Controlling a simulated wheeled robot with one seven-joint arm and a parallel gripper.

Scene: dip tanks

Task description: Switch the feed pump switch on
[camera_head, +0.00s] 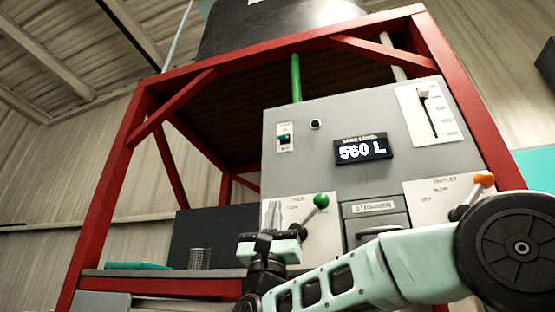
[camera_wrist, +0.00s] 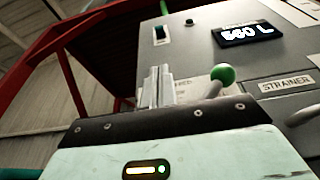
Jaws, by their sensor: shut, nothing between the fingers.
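A small rocker switch (camera_head: 284,138) on a white plate sits at the upper left of the grey control panel (camera_head: 295,180). Its plate text is too small to read, and I cannot tell its position. It also shows in the wrist view (camera_wrist: 160,34), above the fingertips. A round dark lamp or button (camera_head: 316,124) is to its right. My gripper (camera_head: 274,211) is shut and empty, its fingers pointing up in front of the panel's lower left, below the switch and apart from it. In the wrist view the closed fingers (camera_wrist: 158,84) stand just left of a green-knobbed lever.
The green-knobbed lever (camera_head: 321,201) is close to the right of my fingers. A display (camera_head: 362,149) reads 560 L. An orange-knobbed lever (camera_head: 484,180), a slider (camera_head: 423,95) and a strainer drawer (camera_head: 375,208) are further right. A red frame (camera_head: 121,175) surrounds the panel; a mesh cup (camera_head: 200,258) stands on its shelf.

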